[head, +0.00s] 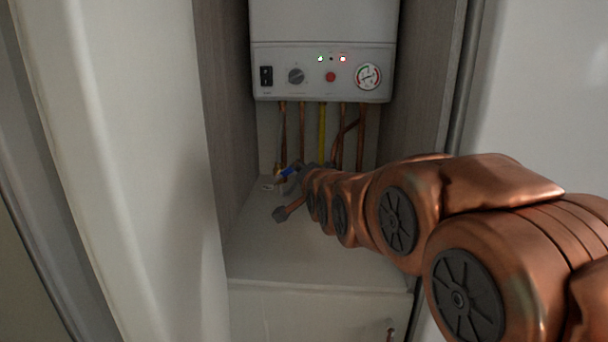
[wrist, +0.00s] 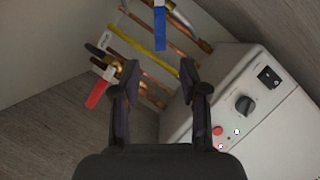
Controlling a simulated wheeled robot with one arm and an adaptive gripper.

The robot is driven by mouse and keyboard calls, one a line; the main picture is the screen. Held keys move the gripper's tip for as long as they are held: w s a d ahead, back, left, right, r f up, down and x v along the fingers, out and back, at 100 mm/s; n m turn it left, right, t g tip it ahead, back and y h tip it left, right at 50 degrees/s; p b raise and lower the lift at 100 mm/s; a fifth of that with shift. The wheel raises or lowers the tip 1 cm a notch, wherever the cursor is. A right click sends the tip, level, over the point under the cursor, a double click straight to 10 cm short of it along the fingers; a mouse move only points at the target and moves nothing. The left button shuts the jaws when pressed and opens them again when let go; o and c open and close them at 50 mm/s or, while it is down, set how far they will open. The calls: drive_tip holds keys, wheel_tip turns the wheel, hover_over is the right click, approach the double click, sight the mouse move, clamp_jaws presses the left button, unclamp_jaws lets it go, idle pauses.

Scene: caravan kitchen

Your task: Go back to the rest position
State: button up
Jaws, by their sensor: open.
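My copper-coloured arm reaches from the right into the cupboard in the head view. My gripper (head: 287,194) is at its far end, low over the shelf in front of the pipes, partly hidden by my own arm. In the wrist view my gripper (wrist: 157,75) has its two dark fingers apart, with nothing held between them. A blue valve handle (wrist: 160,32) shows beyond the fingertips, and it also appears in the head view (head: 289,172). A red valve handle (wrist: 98,92) is just left of the left finger in the wrist view; whether they touch is unclear.
A white boiler (head: 322,28) hangs above, with switch, knob, red button, lights and gauge. Copper pipes (head: 302,130) and a yellow pipe (head: 322,130) run below it. Wood-grain side walls (head: 222,95) and a white shelf (head: 300,262) enclose my arm. A white door (head: 130,150) stands left.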

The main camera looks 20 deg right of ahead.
idle(0.5)
drive_tip(key=s+a+f+n+g+p, duration=0.1)
drive_tip(key=s+f+n+g+p, duration=0.25)
drive_tip(key=s, duration=0.55)
drive_tip(key=s+a+f+n+g+p, duration=0.25)
drive_tip(key=s+f+g, duration=0.25)
drive_tip(key=s, duration=0.4)
drive_tip(key=s+f+n+g+y+p, duration=0.1)
drive_tip(key=s+n+g+p, duration=0.4)
drive_tip(key=s, duration=2)
drive_tip(key=g, duration=0.3)
drive_tip(key=shift+s+a+n+p, duration=0.2)
drive_tip(key=shift+a+n+p, duration=0.1)
drive_tip(key=shift+n, duration=0.1)
